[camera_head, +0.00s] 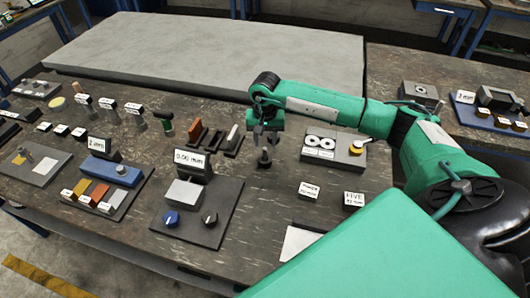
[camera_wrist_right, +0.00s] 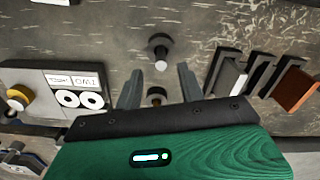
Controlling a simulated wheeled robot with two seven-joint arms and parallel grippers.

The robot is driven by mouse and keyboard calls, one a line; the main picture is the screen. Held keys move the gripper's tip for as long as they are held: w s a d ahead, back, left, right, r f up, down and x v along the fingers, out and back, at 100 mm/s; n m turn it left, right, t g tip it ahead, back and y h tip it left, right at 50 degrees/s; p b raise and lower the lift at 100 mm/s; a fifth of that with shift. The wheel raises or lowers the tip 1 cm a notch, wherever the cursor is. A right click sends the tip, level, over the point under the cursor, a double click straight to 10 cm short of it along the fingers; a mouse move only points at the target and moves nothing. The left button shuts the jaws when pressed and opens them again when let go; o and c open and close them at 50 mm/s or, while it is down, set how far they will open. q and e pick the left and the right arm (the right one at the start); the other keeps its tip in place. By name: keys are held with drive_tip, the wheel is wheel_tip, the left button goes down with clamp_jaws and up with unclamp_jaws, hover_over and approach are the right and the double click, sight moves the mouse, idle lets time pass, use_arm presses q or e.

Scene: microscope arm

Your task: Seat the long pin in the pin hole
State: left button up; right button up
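My right gripper (camera_head: 265,136) points down over the middle of the table. In the right wrist view its two fingers (camera_wrist_right: 158,82) are spread apart. A small upright dark pin with a pale end (camera_wrist_right: 160,50) stands beyond the fingertips in that view; a dark upright pin also shows just in front of the gripper in the head view (camera_head: 264,158). A second small piece, brass and dark (camera_wrist_right: 157,95), shows in the gap between the fingers, with no visible contact. I cannot tell which is the long pin, and I cannot make out the pin hole. My left gripper is out of view.
A grey box with two white discs and a yellow knob (camera_head: 333,145) stands right of the gripper. A rack of upright slabs (camera_head: 212,140) stands left. A 0.00 mm display (camera_head: 192,162) and two labelled blocks (camera_head: 309,190) are nearer. A large pale slab (camera_head: 210,50) lies behind.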

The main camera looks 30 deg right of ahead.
sight(265, 149)
drive_tip(key=shift+f, duration=0.6)
drive_tip(key=shift+f+p, duration=0.3)
drive_tip(key=shift+p, duration=0.15)
wheel_tip(265, 149, down, 4)
drive_tip(key=shift+r+p, duration=0.2)
drive_tip(key=shift+p, duration=0.65)
drive_tip(key=shift+w+f, duration=0.1)
drive_tip(key=shift+f, duration=0.35)
clamp_jaws()
